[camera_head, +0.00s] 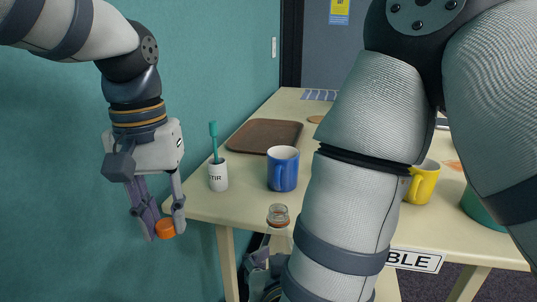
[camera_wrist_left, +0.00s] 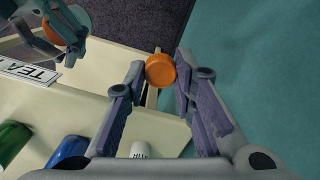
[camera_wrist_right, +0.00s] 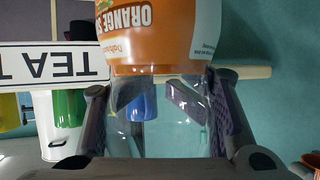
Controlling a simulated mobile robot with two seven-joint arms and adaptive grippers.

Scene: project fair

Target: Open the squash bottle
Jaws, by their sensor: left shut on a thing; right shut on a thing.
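The squash bottle (camera_wrist_right: 150,35) has clear walls and an orange label reading "ORANGE S". In the head view its open neck (camera_head: 278,214) shows in front of the table, with no cap on it. My right gripper (camera_wrist_right: 165,100) is shut around the bottle; my right arm hides much of it in the head view. The orange cap (camera_head: 165,229) is pinched between the fingertips of my left gripper (camera_head: 164,226), off to the left of the bottle and clear of it. The cap also shows between the left fingers in the left wrist view (camera_wrist_left: 160,70).
On the table (camera_head: 235,203) stand a white stirrer cup (camera_head: 218,178) with a teal stirrer, a blue mug (camera_head: 283,172), a yellow mug (camera_head: 424,182) and a brown tray (camera_head: 265,136). A sign (camera_head: 415,261) hangs on the front edge. A teal wall (camera_head: 60,180) is at left.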

